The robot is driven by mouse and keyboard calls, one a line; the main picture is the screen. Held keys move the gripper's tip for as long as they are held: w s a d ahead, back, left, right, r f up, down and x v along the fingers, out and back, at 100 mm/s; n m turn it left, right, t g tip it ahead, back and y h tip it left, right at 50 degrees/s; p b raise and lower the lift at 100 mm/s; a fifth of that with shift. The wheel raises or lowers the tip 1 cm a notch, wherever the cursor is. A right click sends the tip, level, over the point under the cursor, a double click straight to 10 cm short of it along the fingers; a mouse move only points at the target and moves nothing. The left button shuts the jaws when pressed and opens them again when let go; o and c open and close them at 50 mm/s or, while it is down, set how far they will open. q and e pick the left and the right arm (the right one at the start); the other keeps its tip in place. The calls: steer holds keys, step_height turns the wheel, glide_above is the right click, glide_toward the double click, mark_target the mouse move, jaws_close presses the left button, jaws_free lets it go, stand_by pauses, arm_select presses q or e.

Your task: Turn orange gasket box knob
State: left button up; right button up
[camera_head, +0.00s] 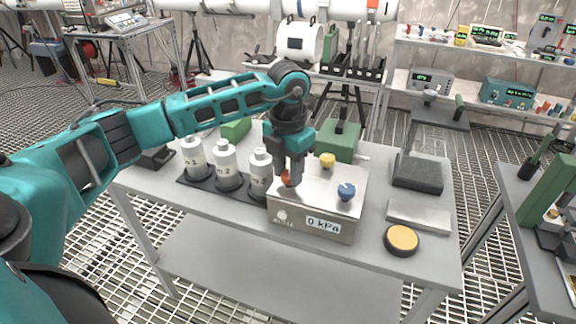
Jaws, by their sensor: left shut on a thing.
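The gasket box (325,205) is a silver metal box on the grey table, with a display reading "0 kPa" on its front. On its top are an orange knob (286,178), a yellow knob (327,160) and a blue knob (346,191). My left gripper (287,177) points down over the box's left part, with its fingers on either side of the orange knob and shut on it. The fingers partly hide the knob. My right gripper is not in view.
Several white bottles (226,166) stand in a dark tray left of the box. A green block (341,142) is behind it. A round yellow-topped pad (402,239) and a flat metal plate (418,215) lie to the right, near a dark stand (418,172).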

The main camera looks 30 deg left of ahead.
arm_select(q)
steer(key=n, duration=0.3)
steer(key=shift+r+n+p, duration=0.1)
steer(key=shift+n+p, duration=0.8)
steer(key=shift+n, duration=1.4)
steer(key=o, duration=1)
steer(key=shift+d, duration=0.1)
steer(key=shift+o, duration=0.2)
step_height(320, 180, up, 13)
